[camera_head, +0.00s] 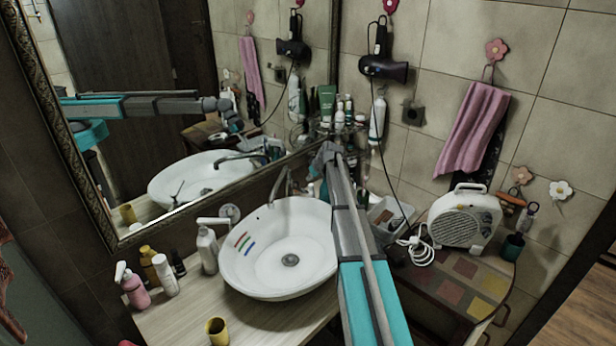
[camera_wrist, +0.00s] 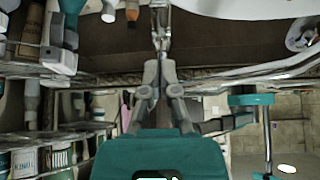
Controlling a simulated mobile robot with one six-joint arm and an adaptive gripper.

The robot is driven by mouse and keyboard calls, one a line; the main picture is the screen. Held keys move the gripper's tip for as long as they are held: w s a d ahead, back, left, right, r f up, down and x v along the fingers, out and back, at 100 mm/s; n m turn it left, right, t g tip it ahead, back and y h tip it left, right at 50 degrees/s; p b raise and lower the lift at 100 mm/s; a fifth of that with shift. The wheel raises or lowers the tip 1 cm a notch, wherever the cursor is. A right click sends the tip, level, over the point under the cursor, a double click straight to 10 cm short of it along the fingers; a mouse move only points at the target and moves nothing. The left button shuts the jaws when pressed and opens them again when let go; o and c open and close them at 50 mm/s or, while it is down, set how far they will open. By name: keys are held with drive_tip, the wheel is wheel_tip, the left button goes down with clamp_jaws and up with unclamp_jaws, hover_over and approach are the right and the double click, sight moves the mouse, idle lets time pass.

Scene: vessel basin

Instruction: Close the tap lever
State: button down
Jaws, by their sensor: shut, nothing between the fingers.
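The tap (camera_head: 286,182) is a grey metal fitting with a curved spout at the back rim of the white basin (camera_head: 245,270). I cannot make out its lever clearly. My gripper (camera_head: 325,157) is at the far end of my arm, behind and right of the basin, to the right of the tap; its tips are small and partly hidden there. In the wrist view my gripper (camera_wrist: 160,45) has its fingers together, with nothing held. Whether it touches the tap is not clear.
A soap dispenser (camera_head: 207,250) and bottles stand left of the basin, with a yellow cup (camera_head: 217,332) in front. A mirror (camera_head: 180,110) rises behind. Bottles and tubes (camera_head: 328,102) crowd the back corner. A white fan heater (camera_head: 464,218) stands at right.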

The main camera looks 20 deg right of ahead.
drive_tip(key=shift+p+v, duration=2.05)
drive_tip(key=shift+v, duration=0.95)
drive_tip(key=shift+s+d+f, duration=0.1)
drive_tip(key=shift+s, duration=0.05)
drive_tip(key=s+a+f+m+g+b, duration=0.1)
drive_tip(key=s+a+f+g+b, duration=0.1)
drive_tip(key=s+a, duration=0.6)
drive_tip(key=s+a+f+m+g+h+b, duration=0.1)
drive_tip(key=s+a+f+b, duration=0.3)
drive_tip(key=s, duration=1.2)
drive_tip(key=s+a+f+m+g+h+b, duration=0.1)
drive_tip(key=s+a+f+g+b, duration=0.2)
drive_tip(key=s+a+f, duration=0.4)
drive_tip(key=s+a+b, duration=0.1)
drive_tip(key=s+a, duration=0.4)
drive_tip(key=shift+f+m+g, duration=0.3)
